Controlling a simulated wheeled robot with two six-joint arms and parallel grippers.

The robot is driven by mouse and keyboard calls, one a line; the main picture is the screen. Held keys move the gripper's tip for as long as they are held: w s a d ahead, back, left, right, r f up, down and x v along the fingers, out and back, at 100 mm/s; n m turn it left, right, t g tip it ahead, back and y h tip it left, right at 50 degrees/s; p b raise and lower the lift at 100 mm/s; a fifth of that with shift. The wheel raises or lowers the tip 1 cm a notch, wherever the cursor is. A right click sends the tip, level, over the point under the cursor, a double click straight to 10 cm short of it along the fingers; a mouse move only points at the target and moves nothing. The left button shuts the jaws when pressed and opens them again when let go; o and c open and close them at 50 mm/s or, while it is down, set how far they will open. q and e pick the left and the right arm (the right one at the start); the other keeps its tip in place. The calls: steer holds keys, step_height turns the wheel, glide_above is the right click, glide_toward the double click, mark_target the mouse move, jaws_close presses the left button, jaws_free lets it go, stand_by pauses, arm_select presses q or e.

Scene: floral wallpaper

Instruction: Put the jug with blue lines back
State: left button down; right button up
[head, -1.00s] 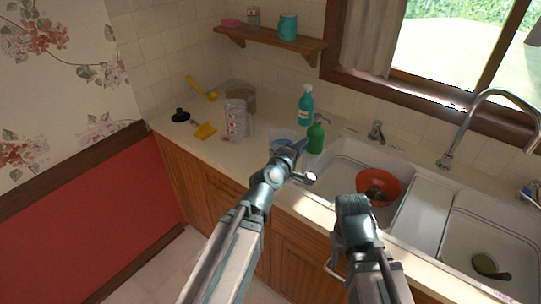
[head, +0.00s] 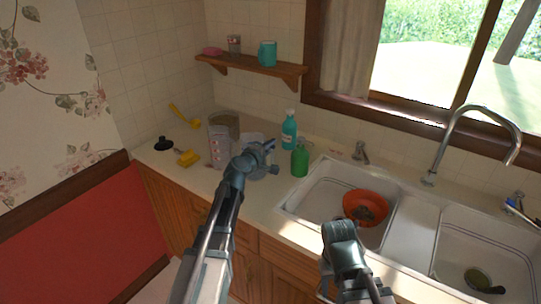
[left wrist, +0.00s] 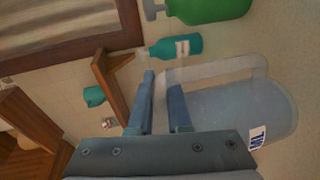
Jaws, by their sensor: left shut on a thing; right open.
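The jug (left wrist: 235,108) is a clear, pale bluish vessel with a handle and a small white label with blue lettering. My left gripper (left wrist: 165,85) is shut on its handle in the left wrist view. In the head view my left gripper (head: 262,156) is over the counter, left of the green bottle, and hides most of the jug. I cannot tell whether the jug touches the counter. My right gripper (head: 340,232) is open and empty in front of the left sink basin.
A green bottle (head: 300,161) and a teal spray bottle (head: 289,130) stand right of the jug. A patterned container (head: 218,145) stands left. The sink (head: 318,190) holds an orange bowl (head: 366,207). A wall shelf (head: 250,67) bears a teal cup (head: 267,53).

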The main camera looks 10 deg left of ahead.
arm_select(q)
step_height(320, 180, down, 4)
steer(key=b, duration=0.3)
steer(key=shift+r, duration=0.25)
steer(key=shift+f+b, duration=0.1)
steer(key=shift+b, duration=0.25)
steer(key=c, duration=0.9)
jaws_free()
steer(key=shift+o, duration=0.2)
steer(key=shift+s+r, duration=0.1)
steer(key=shift+r, duration=0.1)
steer(key=p+v, duration=0.2)
steer(key=v, duration=1)
